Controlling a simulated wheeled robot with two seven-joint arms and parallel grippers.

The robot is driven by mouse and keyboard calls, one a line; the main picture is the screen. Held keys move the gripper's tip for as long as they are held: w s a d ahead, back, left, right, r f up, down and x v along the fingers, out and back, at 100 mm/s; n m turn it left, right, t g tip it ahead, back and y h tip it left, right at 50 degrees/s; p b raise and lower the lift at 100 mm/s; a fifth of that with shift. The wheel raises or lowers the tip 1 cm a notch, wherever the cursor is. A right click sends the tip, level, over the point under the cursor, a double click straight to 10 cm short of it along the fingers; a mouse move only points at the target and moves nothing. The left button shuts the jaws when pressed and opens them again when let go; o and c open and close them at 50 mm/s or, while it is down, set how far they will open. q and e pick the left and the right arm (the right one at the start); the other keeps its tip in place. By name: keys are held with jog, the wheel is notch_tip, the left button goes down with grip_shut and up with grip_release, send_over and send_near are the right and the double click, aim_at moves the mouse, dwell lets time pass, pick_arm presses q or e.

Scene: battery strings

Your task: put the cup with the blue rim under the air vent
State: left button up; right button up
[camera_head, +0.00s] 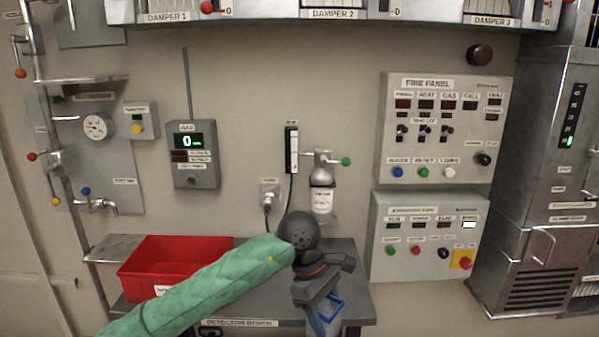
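My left arm comes in from the left in a green sleeve, across the bench. My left gripper (322,308) points down over the bench's right part. A blue-edged thing (337,303), which looks like part of the blue-rimmed cup, shows right at its fingers. The gripper hides much of it, so I cannot tell whether the fingers are closed on it. A fitting with a green knob and a labelled white cylinder (322,198) is on the wall above the bench; I cannot read whether it is the air vent. My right gripper is not in view.
A red bin (150,262) stands on the left of the grey detector bench (352,270). A gas meter (193,152), fire panel (442,130) and lower button panel (425,238) are on the wall. A metal cabinet (535,190) stands at right.

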aim_at(308, 335)
pick_arm(q)
jog(key=m, duration=0.1)
jog(key=m+y, duration=0.1)
jog(key=m, duration=0.1)
jog(key=f+m+g, duration=0.1)
jog(key=shift+s+a+m, duration=0.1)
jog(key=shift+s+m, duration=0.15)
jog(key=shift+m, duration=0.15)
jog(key=a+f+m, duration=0.1)
jog(key=a+f+m+y, duration=0.1)
jog(key=f+m, duration=0.1)
jog(key=a+f+m+y, duration=0.1)
jog(key=m, duration=0.1)
jog(key=shift+w+a+f+g, duration=0.15)
jog(key=shift+a+f+g, duration=0.15)
jog(key=shift+g, duration=0.1)
jog(key=a+f, duration=0.5)
jog(key=a, duration=0.6)
jog(key=w+a+f+m, duration=0.1)
jog(key=a+f, duration=0.4)
jog(key=a, duration=0.6)
jog(key=shift+w+a+f+y, duration=0.3)
